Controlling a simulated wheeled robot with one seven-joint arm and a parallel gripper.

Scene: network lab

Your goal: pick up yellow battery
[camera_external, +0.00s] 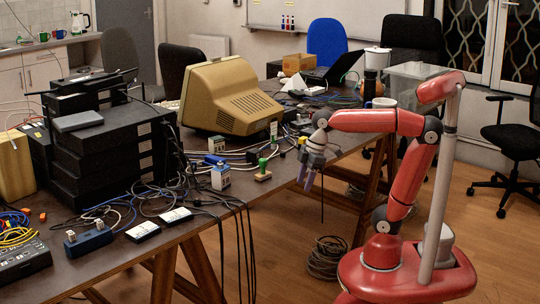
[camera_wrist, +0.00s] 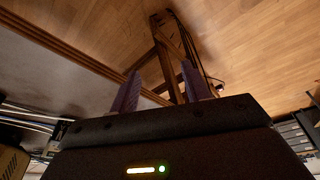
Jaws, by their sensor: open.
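I cannot pick out a yellow battery for certain in either view. In the external view, small items lie on the dark table (camera_external: 190,205) left of my gripper: a white and blue box (camera_external: 220,178) and a green-handled stamp (camera_external: 263,168). A small yellowish spot shows close behind my wrist, too small to name. My gripper (camera_external: 309,178) points down at the table's right edge, its purple fingers apart with nothing between them. In the wrist view my gripper (camera_wrist: 162,85) is open and empty, with floor and a table leg beyond it.
A beige monitor (camera_external: 232,95), a stack of black devices (camera_external: 110,145) and many loose cables crowd the table. A white mug (camera_external: 383,103) stands near my arm. Cables hang over the front edge.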

